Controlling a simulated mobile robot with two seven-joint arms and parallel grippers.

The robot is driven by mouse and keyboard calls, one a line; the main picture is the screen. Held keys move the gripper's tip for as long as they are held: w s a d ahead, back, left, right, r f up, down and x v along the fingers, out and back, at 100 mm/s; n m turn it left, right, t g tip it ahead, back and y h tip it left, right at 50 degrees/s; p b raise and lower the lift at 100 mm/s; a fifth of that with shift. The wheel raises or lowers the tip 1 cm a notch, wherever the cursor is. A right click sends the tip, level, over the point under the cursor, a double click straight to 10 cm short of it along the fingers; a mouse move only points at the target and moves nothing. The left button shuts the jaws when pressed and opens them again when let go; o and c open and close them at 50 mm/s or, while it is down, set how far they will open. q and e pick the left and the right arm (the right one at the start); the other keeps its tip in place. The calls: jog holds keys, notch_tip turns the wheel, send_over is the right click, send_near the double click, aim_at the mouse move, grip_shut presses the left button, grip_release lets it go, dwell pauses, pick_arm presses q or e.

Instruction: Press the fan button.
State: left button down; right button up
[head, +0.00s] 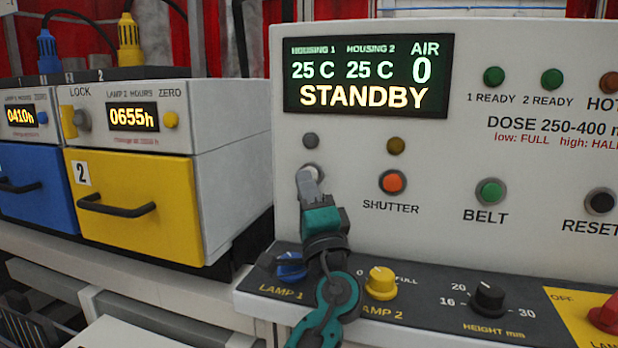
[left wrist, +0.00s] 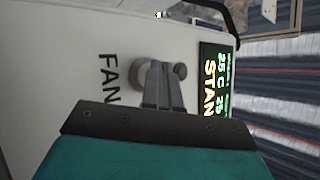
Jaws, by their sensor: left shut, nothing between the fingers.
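The fan button (head: 310,169) is a pale round button on the white control panel, left of the SHUTTER button. In the left wrist view the fan button (left wrist: 143,76) sits beside the FAN label (left wrist: 109,80) and is partly hidden by my fingers. My left gripper (head: 308,182) is shut and empty, its fingertips in front of the button's face. In the left wrist view the gripper (left wrist: 158,70) tips overlap the button; I cannot tell whether they touch it. The display (head: 366,77) reads STANDBY and AIR 0. My right gripper is not in view.
The orange SHUTTER button (head: 393,182) and green BELT button (head: 490,191) are to the right. Blue (head: 291,266) and yellow (head: 381,283) lamp knobs and a black height knob (head: 488,298) stand on the ledge below. A yellow drawer (head: 133,205) is at left.

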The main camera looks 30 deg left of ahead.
pick_arm(q)
jog(key=shift+w+a+r+b, duration=0.1)
jog(key=shift+w+b, duration=0.2)
dwell(0.9)
jog(key=shift+s+f, duration=0.1)
jog(key=shift+f, duration=0.15)
jog(key=shift+s+d+f, duration=0.15)
jog(key=shift+s+d, duration=0.05)
jog(key=shift+s, duration=0.45)
jog(key=shift+s+d, duration=0.2)
jog(key=shift+s, duration=0.6)
jog(key=shift+s+d, duration=0.2)
jog(key=shift+s, duration=0.55)
jog(key=shift+s+d, duration=0.2)
jog(key=shift+s, duration=0.6)
